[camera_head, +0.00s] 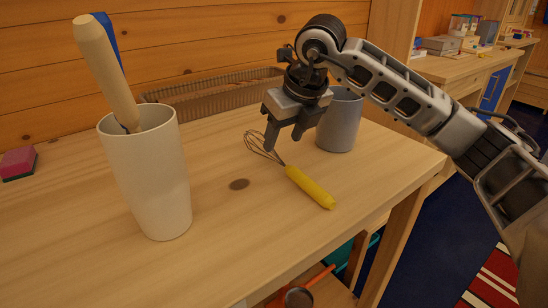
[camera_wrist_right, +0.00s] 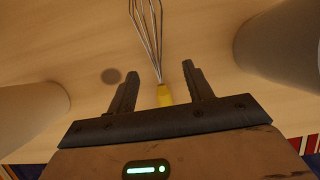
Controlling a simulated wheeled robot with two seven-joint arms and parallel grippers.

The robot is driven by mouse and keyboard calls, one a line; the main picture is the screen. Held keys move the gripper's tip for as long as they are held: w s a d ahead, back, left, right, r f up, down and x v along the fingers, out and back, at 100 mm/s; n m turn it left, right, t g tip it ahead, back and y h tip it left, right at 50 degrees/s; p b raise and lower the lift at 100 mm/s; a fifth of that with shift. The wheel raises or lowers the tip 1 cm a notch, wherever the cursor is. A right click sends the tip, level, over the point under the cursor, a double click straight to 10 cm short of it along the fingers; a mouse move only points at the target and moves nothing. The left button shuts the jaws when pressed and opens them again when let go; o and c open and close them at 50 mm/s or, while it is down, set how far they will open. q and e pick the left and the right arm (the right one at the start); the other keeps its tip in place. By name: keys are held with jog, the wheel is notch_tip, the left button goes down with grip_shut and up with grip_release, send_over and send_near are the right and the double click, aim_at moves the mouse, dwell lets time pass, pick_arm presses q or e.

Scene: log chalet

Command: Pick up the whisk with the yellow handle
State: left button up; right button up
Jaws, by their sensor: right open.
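The whisk with the yellow handle (camera_head: 310,187) lies on the wooden table, its wire loops pointing away to the back left and its handle toward the front right. My right gripper (camera_head: 284,144) is open and empty above the whisk, near where the wires meet the handle. In the right wrist view the whisk's wires (camera_wrist_right: 148,35) run up from between the two open fingers (camera_wrist_right: 161,80), and part of the yellow handle (camera_wrist_right: 164,96) shows between them; the rest is hidden by the gripper body. My left gripper is not in view.
A tall white cup (camera_head: 150,185) holding a wooden-handled tool (camera_head: 103,70) stands at the left. A grey cup (camera_head: 340,125) stands close behind the right gripper. A wicker basket (camera_head: 215,97) is at the back by the log wall. A pink sponge (camera_head: 18,162) lies far left. The table's front is clear.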

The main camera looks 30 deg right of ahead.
aim_at(275, 153)
jog(key=x, duration=0.5)
jog(key=shift+a+f, duration=0.1)
jog(key=shift+a, duration=0.15)
jog(key=c, duration=1.1)
